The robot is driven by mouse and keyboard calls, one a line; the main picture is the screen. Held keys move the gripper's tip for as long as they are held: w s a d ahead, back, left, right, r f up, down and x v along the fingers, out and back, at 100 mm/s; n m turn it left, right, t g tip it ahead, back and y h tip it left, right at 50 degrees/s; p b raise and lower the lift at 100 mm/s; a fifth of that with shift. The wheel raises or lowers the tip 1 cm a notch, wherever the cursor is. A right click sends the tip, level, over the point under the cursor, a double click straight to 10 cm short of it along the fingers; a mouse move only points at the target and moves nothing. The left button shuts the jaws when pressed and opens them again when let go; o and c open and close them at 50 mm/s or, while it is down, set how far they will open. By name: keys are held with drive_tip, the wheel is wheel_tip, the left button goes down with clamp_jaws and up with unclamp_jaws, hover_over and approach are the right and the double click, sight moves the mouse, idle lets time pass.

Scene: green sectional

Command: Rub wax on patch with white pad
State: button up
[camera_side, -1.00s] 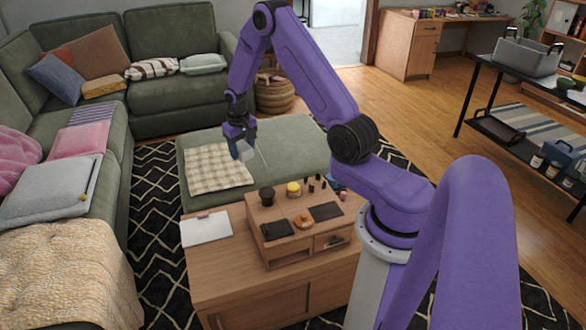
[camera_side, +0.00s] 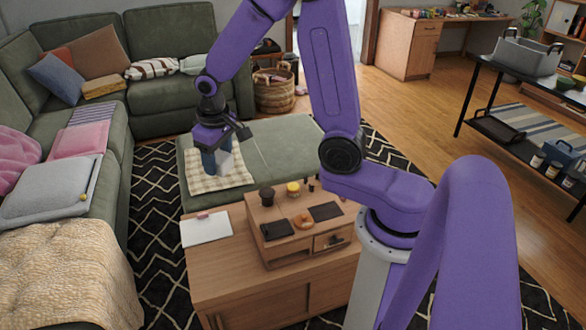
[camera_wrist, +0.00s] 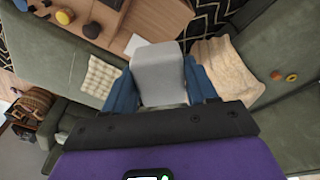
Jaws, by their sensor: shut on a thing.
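My gripper (camera_side: 217,158) is shut on a white pad (camera_side: 225,162), a pale block between its blue fingers. The pad (camera_wrist: 158,72) fills the middle of the wrist view. In the side view the gripper overlaps the cream checked cloth (camera_side: 198,184) on the green ottoman (camera_side: 285,143); I cannot tell how far above it the pad is. The cloth also shows in the wrist view (camera_wrist: 102,78), left of the pad. A yellow-topped jar (camera_side: 293,189), possibly the wax, stands on the wooden organizer (camera_side: 283,250). I cannot make out a distinct patch.
A white board (camera_side: 206,229) lies on the wooden cabinet (camera_side: 215,262). The ottoman's right side is clear. The green sofa (camera_side: 105,165) stands at left.

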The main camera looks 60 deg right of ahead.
idle(0.4)
drive_tip(key=s+d+f+m+g, duration=0.1)
drive_tip(key=s+d+f+m, duration=0.15)
drive_tip(key=d+f, duration=0.9)
drive_tip(key=s+d+f+m, duration=0.2)
drive_tip(key=d+f+m, duration=0.2)
drive_tip(key=d+f, duration=0.8)
drive_tip(key=s+d+f+m, duration=0.2)
drive_tip(key=s+d+f, duration=0.6)
drive_tip(key=d+f, duration=0.1)
drive_tip(key=shift+s+f+g+y, duration=0.2)
drive_tip(key=shift+f+g+y, duration=0.15)
drive_tip(key=shift+f, duration=0.45)
drive_tip(key=shift+f+m, duration=0.15)
drive_tip(key=shift+m, duration=0.1)
drive_tip(key=shift+f, duration=2.35)
drive_tip(key=shift+f, duration=0.1)
